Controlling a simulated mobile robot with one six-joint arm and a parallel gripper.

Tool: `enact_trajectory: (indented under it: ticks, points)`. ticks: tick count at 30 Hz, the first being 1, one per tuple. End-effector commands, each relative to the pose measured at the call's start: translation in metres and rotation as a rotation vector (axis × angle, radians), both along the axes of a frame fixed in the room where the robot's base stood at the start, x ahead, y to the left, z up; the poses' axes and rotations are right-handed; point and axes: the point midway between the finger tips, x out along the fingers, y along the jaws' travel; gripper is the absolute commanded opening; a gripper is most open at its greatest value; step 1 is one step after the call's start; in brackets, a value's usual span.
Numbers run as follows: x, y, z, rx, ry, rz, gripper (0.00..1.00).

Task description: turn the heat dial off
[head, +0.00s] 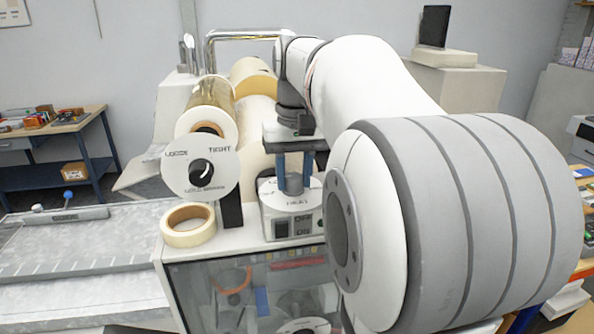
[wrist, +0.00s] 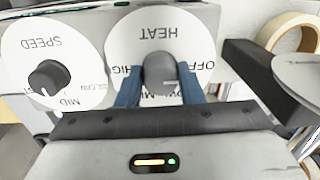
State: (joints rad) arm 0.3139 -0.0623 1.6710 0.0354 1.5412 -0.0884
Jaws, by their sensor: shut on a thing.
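The heat dial has a round white plate (wrist: 129,37) with upside-down lettering and a dark grey knob (wrist: 158,69). OFF shows at the plate's right, HIGH partly at its left. My gripper (wrist: 158,85) has its two blue fingers on either side of the knob, shut on it. The fingers hide part of the lower lettering, and I cannot surely read the knob's setting. In the head view my gripper (head: 294,188) points down onto the heat plate (head: 290,205) on top of a small box on the machine; the knob is hidden there.
A speed dial (wrist: 49,76) sits close to the left in the wrist view. A LOOSE/TIGHT disc (head: 220,165) and a tape roll (head: 188,226) stand left of the heat dial in the head view. Large film rolls (head: 252,78) are behind. A switch (head: 303,225) is on the box front.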

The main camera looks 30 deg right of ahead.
Motion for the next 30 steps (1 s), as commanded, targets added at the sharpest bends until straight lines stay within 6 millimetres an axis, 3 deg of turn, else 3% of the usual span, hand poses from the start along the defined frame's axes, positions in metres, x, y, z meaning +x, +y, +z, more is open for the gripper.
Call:
enact_trajectory:
  ticks: [9, 26, 27, 30]
  points:
    - [0.0006, -0.0003, 0.0008, -0.001, -0.003, 0.131, 0.11]
    - [0.0014, -0.0008, 0.0022, -0.002, -0.008, 0.160, 0.11]
    - [0.0014, -0.0008, 0.0023, -0.002, -0.008, 0.160, 0.35]
    - [0.0013, -0.0009, 0.0021, -0.002, -0.008, 0.159, 0.43]
